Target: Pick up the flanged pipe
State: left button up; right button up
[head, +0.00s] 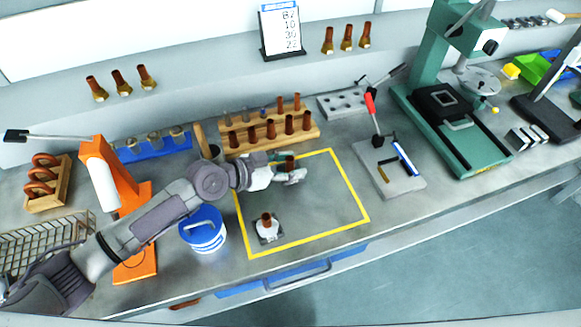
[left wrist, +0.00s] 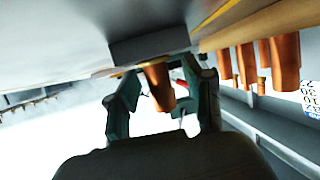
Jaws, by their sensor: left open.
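My left gripper (head: 291,167) is open over the back part of the yellow-outlined area on the bench. In the left wrist view, the pipe (left wrist: 159,88) stands out from a dark grey block or plate (left wrist: 150,46), between the two green fingers of the gripper (left wrist: 162,72). I cannot tell whether the fingers touch it. Another short copper pipe (head: 267,219) stands upright on a pale square base near the front of the outlined area. My right gripper is not in view.
A wooden rack of copper pipes (head: 268,133) stands just behind the gripper. A blue-and-white tub (head: 203,232) and an orange press (head: 112,175) are near my left arm. A red-handled clamp plate (head: 392,168) is to the right. The outlined area's right part is clear.

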pick_arm(q)
grip_shut()
jog(key=shift+r, duration=0.1)
dwell(0.5)
